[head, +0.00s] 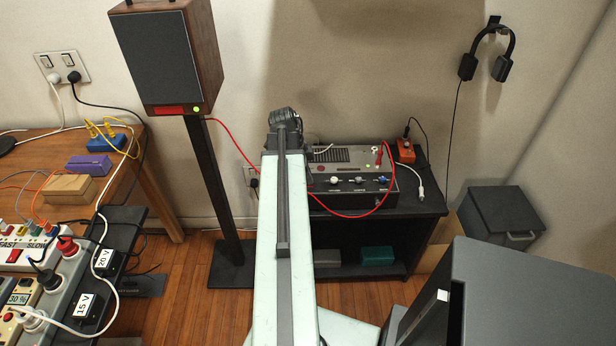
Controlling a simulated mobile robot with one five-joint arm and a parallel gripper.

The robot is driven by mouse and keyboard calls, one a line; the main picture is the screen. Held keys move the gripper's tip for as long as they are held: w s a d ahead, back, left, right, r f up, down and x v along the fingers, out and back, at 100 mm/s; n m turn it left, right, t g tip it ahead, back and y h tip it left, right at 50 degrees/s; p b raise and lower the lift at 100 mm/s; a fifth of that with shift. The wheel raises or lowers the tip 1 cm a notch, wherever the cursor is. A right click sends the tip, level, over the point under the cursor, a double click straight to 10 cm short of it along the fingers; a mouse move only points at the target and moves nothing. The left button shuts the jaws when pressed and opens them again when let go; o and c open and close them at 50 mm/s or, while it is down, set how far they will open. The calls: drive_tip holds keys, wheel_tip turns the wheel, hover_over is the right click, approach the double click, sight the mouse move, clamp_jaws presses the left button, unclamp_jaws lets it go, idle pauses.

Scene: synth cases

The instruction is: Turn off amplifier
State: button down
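The amplifier (345,158) is a grey and black box on a low black shelf unit (415,205), right of my arm. Its front has several knobs, some with blue or white caps. My gripper (285,117) is the dark end of my arm, beside the amplifier's upper left in the picture. Its fingers cannot be made out, nor whether it touches anything. I cannot tell which control is the power switch.
A wooden speaker (165,55) with a lit green light stands on a black post, left of my arm. An orange box (404,150) sits right of the amplifier. Headphones (488,52) hang on the wall. A cluttered desk is at left; a grey block fills the lower right.

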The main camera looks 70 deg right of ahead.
drive_tip(key=s+p+v, duration=0.1)
drive_tip(key=p+v, duration=1.2)
drive_tip(key=shift+d+r, duration=0.2)
drive_tip(key=shift+r, duration=0.3)
drive_tip(key=shift+w, duration=0.1)
drive_tip(key=shift+w+d+r, duration=0.15)
drive_tip(key=shift+w+d, duration=0.15)
drive_tip(key=b+x, duration=0.8)
drive_tip(key=x, duration=0.1)
drive_tip(key=w+b+x, duration=0.1)
drive_tip(key=b+x, duration=0.3)
drive_tip(key=shift+f+b, duration=0.35)
drive_tip(key=shift+f, duration=0.05)
drive_tip(key=shift+d+f, duration=0.1)
drive_tip(key=shift+f, duration=0.1)
